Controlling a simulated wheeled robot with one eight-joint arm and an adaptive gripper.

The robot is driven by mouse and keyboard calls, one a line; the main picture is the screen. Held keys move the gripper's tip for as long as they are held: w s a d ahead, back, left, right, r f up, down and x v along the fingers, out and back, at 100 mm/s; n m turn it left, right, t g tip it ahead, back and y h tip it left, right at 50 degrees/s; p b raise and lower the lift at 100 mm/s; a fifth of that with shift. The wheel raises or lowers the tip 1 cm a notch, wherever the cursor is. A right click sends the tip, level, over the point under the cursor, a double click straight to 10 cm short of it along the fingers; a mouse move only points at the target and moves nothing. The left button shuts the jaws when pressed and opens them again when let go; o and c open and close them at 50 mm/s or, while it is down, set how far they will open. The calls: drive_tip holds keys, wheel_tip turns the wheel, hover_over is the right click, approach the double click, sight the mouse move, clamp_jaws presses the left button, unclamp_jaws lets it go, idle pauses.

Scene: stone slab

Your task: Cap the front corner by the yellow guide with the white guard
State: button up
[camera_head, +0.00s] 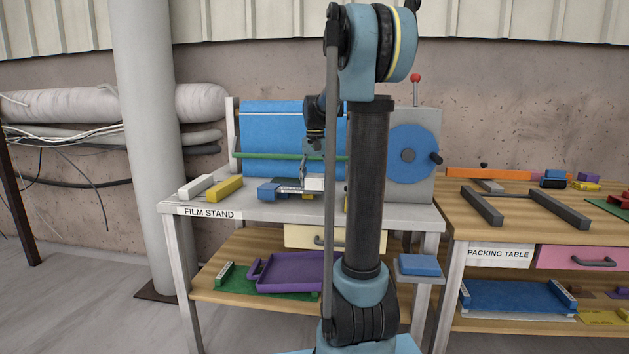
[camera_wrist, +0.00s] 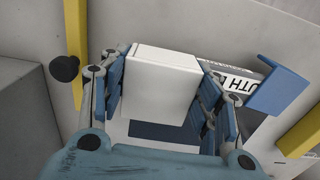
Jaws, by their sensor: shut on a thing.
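My gripper (camera_wrist: 165,72) is shut on the white guard (camera_wrist: 158,88), a box-like piece held between its two blue fingers in the wrist view. In the head view the white guard (camera_head: 314,184) shows small at the film stand, below my gripper (camera_head: 313,170). The yellow guide (camera_head: 222,189) lies at the left of the stand top. In the wrist view one yellow bar (camera_wrist: 75,40) stands at upper left and another (camera_wrist: 302,134) at lower right; I cannot tell which is the guide. The corner under the guard is hidden, and contact cannot be told.
A blue piece (camera_wrist: 280,88) sits beside a lettered label (camera_wrist: 240,84), right of my fingers. A black knob (camera_wrist: 64,68) is at left. Blue blocks (camera_head: 268,192) and a white bar (camera_head: 195,187) rest on the stand. A blue film roll (camera_head: 270,130) stands behind.

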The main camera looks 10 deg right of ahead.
sight(315, 176)
drive_tip(key=shift+f, duration=0.85)
drive_tip(key=o, duration=1.1)
drive_tip(key=shift+c, duration=0.2)
drive_tip(key=shift+r, duration=0.1)
wheel_tip(315, 176, up, 12)
drive_tip(key=shift+f, duration=0.25)
drive_tip(key=s+f+n, duration=0.1)
drive_tip(key=s+f, duration=0.3)
drive_tip(key=s, duration=0.3)
drive_tip(key=s+f+t, duration=0.1)
drive_tip(key=s+f, duration=0.2)
drive_tip(key=s, duration=0.3)
drive_tip(key=s+f+n, duration=0.1)
drive_tip(key=s+f, duration=0.3)
drive_tip(key=s, duration=0.3)
drive_tip(key=s+f+n+t, duration=0.1)
drive_tip(key=s+f+n, duration=0.1)
drive_tip(key=s+f, duration=1.2)
wheel_tip(315, 176, down, 3)
drive_tip(key=shift+s+a+r, duration=0.1)
drive_tip(key=shift+s+a, duration=0.1)
